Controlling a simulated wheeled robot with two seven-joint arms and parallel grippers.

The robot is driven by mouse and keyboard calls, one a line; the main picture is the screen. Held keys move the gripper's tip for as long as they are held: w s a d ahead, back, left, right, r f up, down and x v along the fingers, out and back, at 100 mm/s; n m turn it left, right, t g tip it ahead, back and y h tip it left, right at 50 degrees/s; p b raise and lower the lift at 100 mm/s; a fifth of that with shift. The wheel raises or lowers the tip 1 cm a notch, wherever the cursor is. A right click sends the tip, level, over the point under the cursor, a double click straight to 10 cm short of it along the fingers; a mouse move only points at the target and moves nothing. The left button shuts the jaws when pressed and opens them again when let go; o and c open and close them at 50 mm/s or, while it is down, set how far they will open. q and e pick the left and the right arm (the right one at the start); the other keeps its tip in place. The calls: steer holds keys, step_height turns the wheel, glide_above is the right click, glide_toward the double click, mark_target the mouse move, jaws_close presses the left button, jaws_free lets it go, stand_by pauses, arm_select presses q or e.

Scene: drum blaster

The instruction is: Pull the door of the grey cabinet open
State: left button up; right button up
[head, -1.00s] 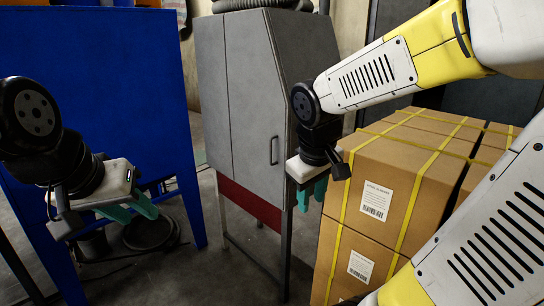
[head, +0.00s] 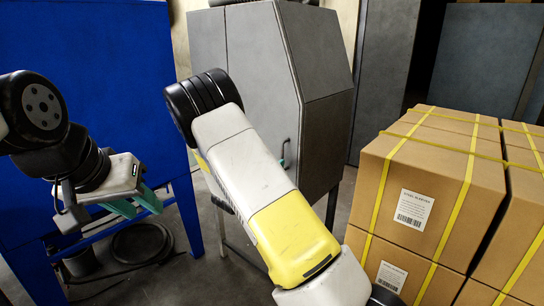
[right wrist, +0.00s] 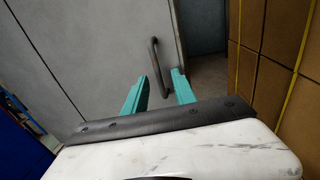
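The grey cabinet (head: 325,60) stands in the middle of the head view, its door looking closed. My right arm covers the lower left of the door. The dark bar handle shows in the right wrist view (right wrist: 157,66), upright near the door's right edge. My right gripper (right wrist: 160,90) is open, its two teal fingers pointing at the door, with the handle's lower end between or just beyond the tips; contact cannot be told. In the head view only a bit of teal finger shows beside the arm. My left gripper (head: 137,203) is open and empty at the left, away from the cabinet.
Strapped cardboard boxes (head: 430,170) are stacked close to the right of the cabinet. A large blue cabinet (head: 100,60) stands on the left behind my left arm. A narrow strip of floor shows between the grey cabinet and the boxes.

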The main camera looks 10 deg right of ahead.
mark_target(282, 155)
steer(key=x, duration=0.7)
steer(key=shift+w, duration=0.5)
jaws_close()
stand_by(1.0)
